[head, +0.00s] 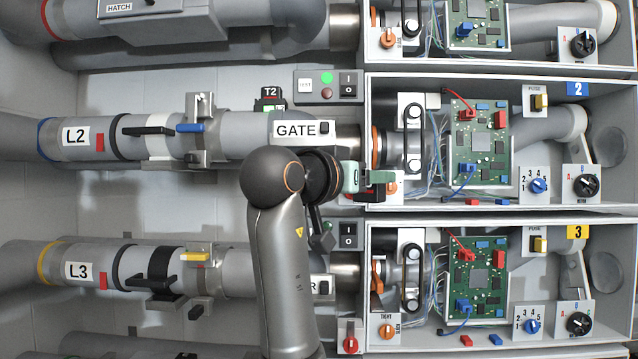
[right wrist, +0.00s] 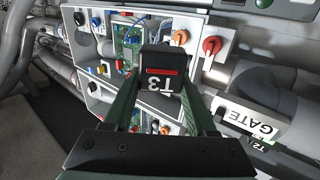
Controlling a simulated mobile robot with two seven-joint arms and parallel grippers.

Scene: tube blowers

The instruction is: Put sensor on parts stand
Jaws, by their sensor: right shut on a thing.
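My right gripper (head: 372,184) is in front of the left wall of the middle box in the head view. It also shows in the right wrist view (right wrist: 163,92), its two green fingers shut on a black sensor (right wrist: 163,62) with a red stripe and a white "T3" label. I cannot make out a parts stand in either view. My left gripper is not in view.
The middle box (head: 420,84), marked 2, holds a green circuit board (head: 482,143) and wires. The lower box (head: 420,228), marked 3, is alike. The GATE label (head: 296,129) and L2 pipe (head: 55,137) lie left of my gripper. Loose red and blue connectors lie in the boxes.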

